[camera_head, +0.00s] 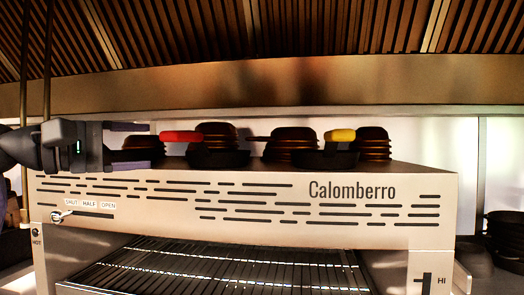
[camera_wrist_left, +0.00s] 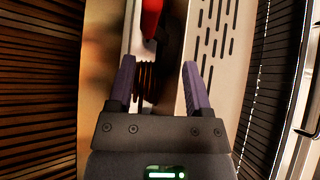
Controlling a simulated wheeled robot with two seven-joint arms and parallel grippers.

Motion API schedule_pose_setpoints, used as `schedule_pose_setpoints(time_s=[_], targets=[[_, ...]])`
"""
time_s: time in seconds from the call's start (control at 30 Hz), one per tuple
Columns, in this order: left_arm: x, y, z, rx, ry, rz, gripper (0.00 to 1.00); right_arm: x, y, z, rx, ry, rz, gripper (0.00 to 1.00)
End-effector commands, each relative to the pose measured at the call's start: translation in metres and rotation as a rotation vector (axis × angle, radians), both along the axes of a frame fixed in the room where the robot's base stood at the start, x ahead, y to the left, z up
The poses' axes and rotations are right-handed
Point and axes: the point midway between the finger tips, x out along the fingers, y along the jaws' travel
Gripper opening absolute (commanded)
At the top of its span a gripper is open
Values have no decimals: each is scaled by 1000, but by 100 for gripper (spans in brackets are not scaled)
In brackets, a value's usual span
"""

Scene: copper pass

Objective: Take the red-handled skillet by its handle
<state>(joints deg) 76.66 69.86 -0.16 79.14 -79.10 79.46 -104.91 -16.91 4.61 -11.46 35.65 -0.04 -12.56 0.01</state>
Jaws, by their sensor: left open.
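The red-handled skillet (camera_head: 218,158) is a dark pan on top of the steel Calomberro unit. Its red handle (camera_head: 182,136) points left, toward my left gripper (camera_head: 148,140). The gripper is open and empty, its two fingers apart just left of the handle's end. In the left wrist view the red handle (camera_wrist_left: 152,18) is at the top, ahead of the gap between the fingertips (camera_wrist_left: 158,65) and not between them. Part of the pan is hidden there. My right gripper is not in view.
A dark ribbed stack (camera_head: 141,143) stands by the left fingers; it shows between them in the wrist view (camera_wrist_left: 147,82). More stacks (camera_head: 291,142) and a yellow-handled skillet (camera_head: 325,159) stand to the right. A ledge (camera_head: 270,112) runs behind. Dark pans (camera_head: 504,235) sit far right.

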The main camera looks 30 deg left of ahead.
Motion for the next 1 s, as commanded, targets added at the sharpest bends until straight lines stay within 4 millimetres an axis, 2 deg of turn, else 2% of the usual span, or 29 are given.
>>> schedule_pose_setpoints(time_s=[0.07,0.3,0.47,0.53,0.63,0.8,0.83,1.0], targets=[[-3,1,7,42,-15,20,65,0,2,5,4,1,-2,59],[34,-19,8,46,-15,19,65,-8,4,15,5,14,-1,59],[62,-36,17,43,-13,16,65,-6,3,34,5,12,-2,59],[73,-41,15,42,-14,17,65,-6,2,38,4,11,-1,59],[80,-45,13,43,-14,19,65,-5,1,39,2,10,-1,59],[81,-45,12,43,-14,20,65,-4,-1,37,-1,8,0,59],[81,-45,12,43,-14,19,63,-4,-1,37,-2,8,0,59],[81,-45,12,42,-14,19,27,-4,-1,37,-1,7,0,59]])
